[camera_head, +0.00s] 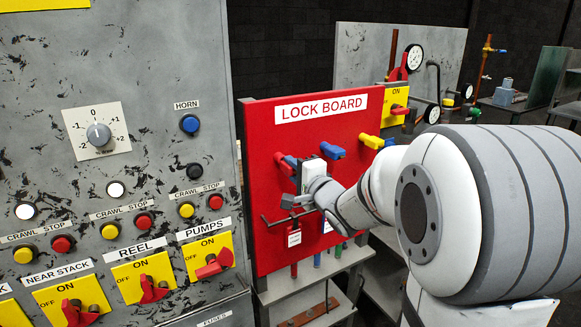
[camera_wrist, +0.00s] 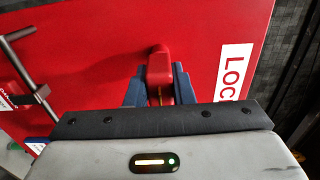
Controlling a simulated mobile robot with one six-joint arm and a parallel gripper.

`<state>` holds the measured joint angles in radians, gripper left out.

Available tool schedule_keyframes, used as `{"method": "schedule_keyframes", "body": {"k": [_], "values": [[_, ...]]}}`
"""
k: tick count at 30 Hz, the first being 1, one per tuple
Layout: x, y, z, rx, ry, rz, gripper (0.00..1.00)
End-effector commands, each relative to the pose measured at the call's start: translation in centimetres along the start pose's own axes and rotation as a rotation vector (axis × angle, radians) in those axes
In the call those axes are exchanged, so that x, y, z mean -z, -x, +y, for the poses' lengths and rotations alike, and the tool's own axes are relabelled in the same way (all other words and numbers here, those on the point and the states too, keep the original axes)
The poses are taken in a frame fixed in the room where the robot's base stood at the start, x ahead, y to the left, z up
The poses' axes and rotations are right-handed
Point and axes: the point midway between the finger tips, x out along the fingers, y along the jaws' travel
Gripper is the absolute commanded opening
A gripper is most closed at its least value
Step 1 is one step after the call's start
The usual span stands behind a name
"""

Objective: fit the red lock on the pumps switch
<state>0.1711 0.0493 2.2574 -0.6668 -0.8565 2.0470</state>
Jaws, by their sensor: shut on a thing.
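The red lock (camera_wrist: 160,72) is between the two blue fingers of my gripper (camera_wrist: 155,88) in the wrist view, which are shut on it in front of the red lock board (camera_wrist: 90,60). In the head view the lock (camera_head: 280,159) shows at the board's left part, with my gripper (camera_head: 290,164) reaching it from the right. Whether it still touches its hanging place is hidden. The pumps switch (camera_head: 213,266) is a red handle on a yellow ON/OFF plate, on the grey panel left of the board. No lock shows on it.
A blue lock (camera_head: 332,150) and a yellow lock (camera_head: 371,141) hang to the right on the board. A dark bar (camera_head: 290,218) with tags sticks out below my gripper. Reel (camera_head: 150,285) and near stack (camera_head: 75,305) switches sit left of pumps.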

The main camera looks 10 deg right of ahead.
Motion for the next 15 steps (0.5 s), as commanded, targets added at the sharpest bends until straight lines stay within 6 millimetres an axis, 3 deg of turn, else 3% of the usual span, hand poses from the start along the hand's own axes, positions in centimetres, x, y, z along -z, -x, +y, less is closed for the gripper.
{"method": "schedule_keyframes", "body": {"k": [15], "values": [[0.1,2.1,-0.1,0.001,0.001,0.001,0.00]]}}
